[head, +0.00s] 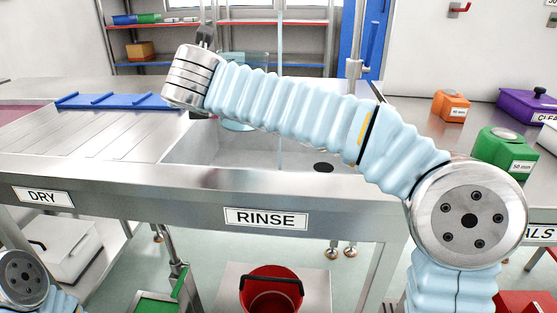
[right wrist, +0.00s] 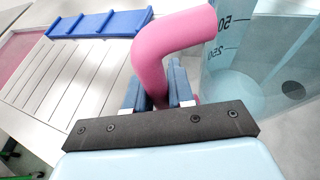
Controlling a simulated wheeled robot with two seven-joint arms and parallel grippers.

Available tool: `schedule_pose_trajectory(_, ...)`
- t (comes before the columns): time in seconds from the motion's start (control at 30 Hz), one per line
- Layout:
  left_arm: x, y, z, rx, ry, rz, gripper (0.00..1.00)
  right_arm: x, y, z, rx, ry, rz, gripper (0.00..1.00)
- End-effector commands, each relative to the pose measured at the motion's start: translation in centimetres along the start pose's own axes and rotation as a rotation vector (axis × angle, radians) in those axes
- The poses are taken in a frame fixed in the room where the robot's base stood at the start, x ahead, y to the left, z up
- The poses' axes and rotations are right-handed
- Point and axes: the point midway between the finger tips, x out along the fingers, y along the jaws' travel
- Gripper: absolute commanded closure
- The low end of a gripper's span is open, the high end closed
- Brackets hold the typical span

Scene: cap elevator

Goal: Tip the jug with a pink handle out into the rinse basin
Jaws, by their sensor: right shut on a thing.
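The clear, bluish jug shows in the head view (head: 243,62), partly hidden behind my right arm. It looks roughly upright over the left part of the steel rinse basin (head: 300,152). My right gripper (head: 204,38) is at its left side. In the right wrist view, the jug (right wrist: 262,75) with dark volume marks fills the right, and its pink handle (right wrist: 150,55) stands between the fingers of my right gripper (right wrist: 158,92), which is shut on it. I cannot tell how much liquid is inside. My left gripper is out of view.
A blue rack (head: 118,101) lies on the ribbed drying board to the left. A thin pale vertical streak (head: 280,40), perhaps water, falls into the basin. Orange (head: 451,106) and green (head: 498,148) containers stand on the right. A red bucket (head: 271,292) is below the bench.

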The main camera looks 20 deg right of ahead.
Motion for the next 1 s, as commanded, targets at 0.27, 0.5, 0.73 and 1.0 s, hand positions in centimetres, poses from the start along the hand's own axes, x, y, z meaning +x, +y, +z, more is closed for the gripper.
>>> schedule_pose_trajectory(0.27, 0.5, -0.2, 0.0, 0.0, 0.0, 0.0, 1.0, 0.5, -0.7, -0.9, -0.073, -0.016, -0.03, 1.0)
schedule_pose_trajectory(0.5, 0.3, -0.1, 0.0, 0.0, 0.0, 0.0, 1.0, -0.1, -0.5, -0.7, -0.073, -0.017, -0.028, 1.0)
schedule_pose_trajectory(0.73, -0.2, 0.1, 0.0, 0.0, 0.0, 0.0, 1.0, -2.4, 0.2, -0.3, -0.072, -0.018, -0.028, 1.0)
schedule_pose_trajectory(1.0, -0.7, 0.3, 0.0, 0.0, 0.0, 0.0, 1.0, -5.0, 0.9, 0.0, -0.072, -0.017, -0.028, 1.0)
